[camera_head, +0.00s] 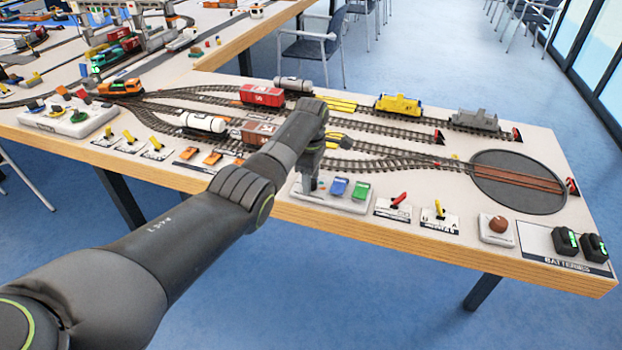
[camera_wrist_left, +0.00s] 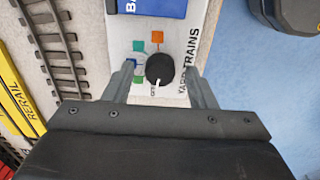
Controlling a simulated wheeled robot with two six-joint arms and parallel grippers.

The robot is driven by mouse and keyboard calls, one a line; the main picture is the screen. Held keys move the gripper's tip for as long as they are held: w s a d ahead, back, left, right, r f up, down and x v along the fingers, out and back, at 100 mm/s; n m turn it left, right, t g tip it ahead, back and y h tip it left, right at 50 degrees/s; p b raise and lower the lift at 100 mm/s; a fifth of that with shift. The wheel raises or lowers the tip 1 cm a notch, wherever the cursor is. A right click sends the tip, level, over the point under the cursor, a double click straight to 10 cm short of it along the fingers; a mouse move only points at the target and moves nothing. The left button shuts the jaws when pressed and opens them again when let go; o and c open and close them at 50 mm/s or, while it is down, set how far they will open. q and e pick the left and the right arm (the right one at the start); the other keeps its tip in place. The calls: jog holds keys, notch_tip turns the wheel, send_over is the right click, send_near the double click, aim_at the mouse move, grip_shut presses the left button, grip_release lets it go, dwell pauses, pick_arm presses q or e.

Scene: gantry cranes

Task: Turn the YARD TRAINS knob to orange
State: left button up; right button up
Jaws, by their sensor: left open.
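The YARD TRAINS knob (camera_wrist_left: 159,69) is black and round, on a white panel that also shows in the head view (camera_head: 352,205). A white mark shows at its lower edge in the left wrist view, beside small lettering, on the side away from the orange square (camera_wrist_left: 157,38). Teal, blue and green squares (camera_wrist_left: 138,78) lie to its left. My left gripper (camera_wrist_left: 160,68) is open, with one finger on each side of the knob and gaps showing. In the head view my left gripper (camera_head: 309,183) is over the panel's left end and hides the knob.
Blue (camera_head: 338,187) and green (camera_head: 361,190) blocks sit on the same panel. A red lever (camera_head: 399,200) and a yellow lever (camera_head: 439,210) stand to its right. Tracks with wagons (camera_head: 262,95) run behind it. The turntable (camera_head: 517,181) is at the right.

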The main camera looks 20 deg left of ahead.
pick_arm(q)
jog(key=shift+f, duration=0.1)
pick_arm(e)
jog(key=shift+s, duration=0.35)
pick_arm(q)
jog(key=shift+c, duration=0.4)
jog(key=c, duration=0.9)
